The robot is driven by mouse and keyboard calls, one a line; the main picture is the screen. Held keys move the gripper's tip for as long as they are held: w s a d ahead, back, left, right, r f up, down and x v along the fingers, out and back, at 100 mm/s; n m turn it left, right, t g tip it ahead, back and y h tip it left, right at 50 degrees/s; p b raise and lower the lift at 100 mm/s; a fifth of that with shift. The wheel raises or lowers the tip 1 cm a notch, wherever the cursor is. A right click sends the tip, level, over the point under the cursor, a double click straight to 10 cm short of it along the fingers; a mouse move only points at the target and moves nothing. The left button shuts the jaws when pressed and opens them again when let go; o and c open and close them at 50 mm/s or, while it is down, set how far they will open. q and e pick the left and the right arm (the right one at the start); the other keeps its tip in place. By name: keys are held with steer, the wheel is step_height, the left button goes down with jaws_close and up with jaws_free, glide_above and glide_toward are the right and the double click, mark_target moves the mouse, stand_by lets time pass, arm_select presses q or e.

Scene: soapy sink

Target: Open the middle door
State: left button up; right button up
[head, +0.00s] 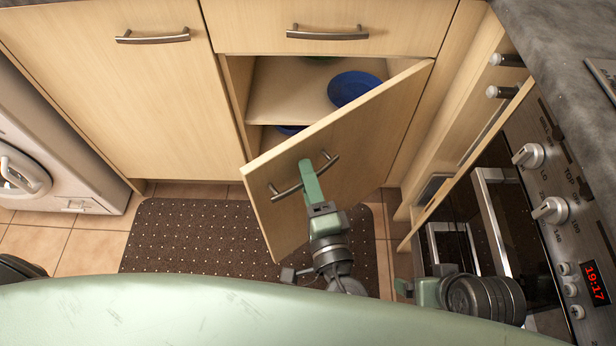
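The middle door (345,165) is light wood and stands partly open, swung out from its right side. Its bar handle (284,194) is on the outer face near the free left edge. My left gripper (310,180) is at this handle, its green fingers across the bar; whether they are clamped on it cannot be told from here. Behind the door, a shelf (290,90) with a blue dish (353,88) shows inside the cabinet. My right gripper (405,288) is low at the right, near the oven, mostly seen from behind, its fingertips unclear.
A closed door (120,80) is at the left, and a closed drawer (330,27) is above the opening. An oven (500,210) with knobs is close at the right. A dark dotted mat (190,235) lies on the tiled floor. A washing machine (50,150) stands at far left.

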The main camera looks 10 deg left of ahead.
arm_select(q)
steer(key=v, duration=0.8)
steer(key=shift+w, duration=0.1)
steer(key=shift+c, duration=0.3)
